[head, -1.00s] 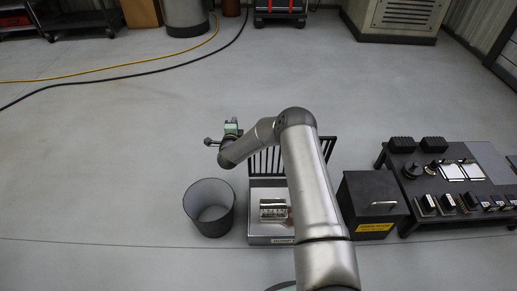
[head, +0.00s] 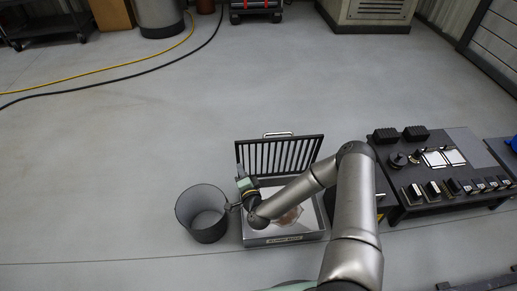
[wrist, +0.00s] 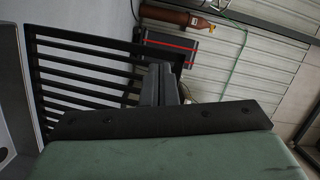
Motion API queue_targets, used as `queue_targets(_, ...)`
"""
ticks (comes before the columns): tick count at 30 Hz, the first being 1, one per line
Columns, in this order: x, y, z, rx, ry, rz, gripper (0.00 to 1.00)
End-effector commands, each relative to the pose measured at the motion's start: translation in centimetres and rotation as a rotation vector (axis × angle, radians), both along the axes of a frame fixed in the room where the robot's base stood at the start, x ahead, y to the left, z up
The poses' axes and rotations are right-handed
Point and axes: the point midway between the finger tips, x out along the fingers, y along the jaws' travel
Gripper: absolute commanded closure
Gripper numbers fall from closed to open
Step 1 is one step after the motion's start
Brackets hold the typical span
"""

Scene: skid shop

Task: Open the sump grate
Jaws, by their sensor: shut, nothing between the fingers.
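The sump grate (head: 285,153) is a black barred panel standing raised at the back edge of the grey sump box (head: 287,239). A light handle (head: 278,135) shows at its top edge. The box's inside is exposed, with an orange-brown patch (head: 291,217) partly hidden by my arm. My gripper (head: 241,174) is shut and empty at the grate's left end. In the wrist view, my dark closed fingers (wrist: 160,84) overlap the end of the grate (wrist: 85,75). I cannot tell whether they touch it.
A grey open bin (head: 203,212) stands close left of the box, beside my wrist. A black control bench (head: 440,170) with switches is on the right. My arm hides most of the dark box between. The floor behind the grate is clear.

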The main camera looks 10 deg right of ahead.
Motion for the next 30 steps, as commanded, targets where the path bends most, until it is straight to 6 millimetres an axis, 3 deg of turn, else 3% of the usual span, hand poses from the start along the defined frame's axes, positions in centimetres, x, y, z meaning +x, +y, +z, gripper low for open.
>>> queue_targets(6,-4.9,-3.2,1.0,0.201,-0.076,-0.132,1.00)
queue_targets(12,-6.9,-4.8,2.1,0.297,-0.119,-0.197,1.00)
queue_targets(17,-5.0,-5.0,2.3,0.297,-0.125,-0.199,1.00)
queue_targets(30,3.9,-5.2,3.2,0.297,-0.123,-0.198,1.00)
